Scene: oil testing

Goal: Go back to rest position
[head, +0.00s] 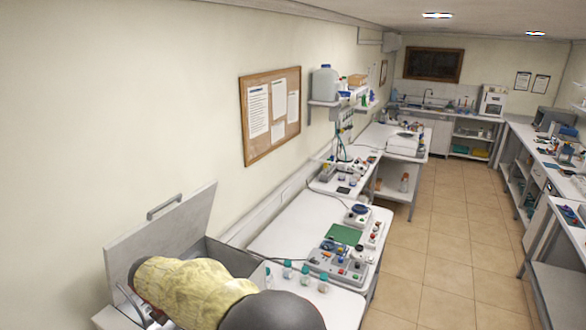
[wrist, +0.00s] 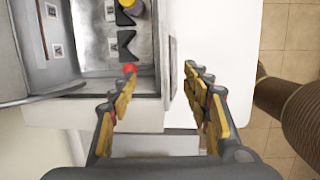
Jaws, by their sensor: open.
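My gripper (wrist: 160,100) shows in the wrist view with its two yellow-padded fingers spread wide apart and nothing between them. It is above the front edge of an open grey metal box (wrist: 85,110) and a white surface beside it. In the head view my arm, in a yellow cover, reaches over the box near the bottom left and hides part of it; my gripper is hidden there. The box's lid (head: 165,235) stands raised, with a handle on it.
A white bench (head: 290,225) holds several small bottles (head: 304,272), a green mat (head: 344,235) and a grey control panel (head: 338,263). Inside the box are black V-shaped holders (wrist: 125,42) and a yellow round part (wrist: 127,3). The tiled floor (head: 440,240) to the right is clear.

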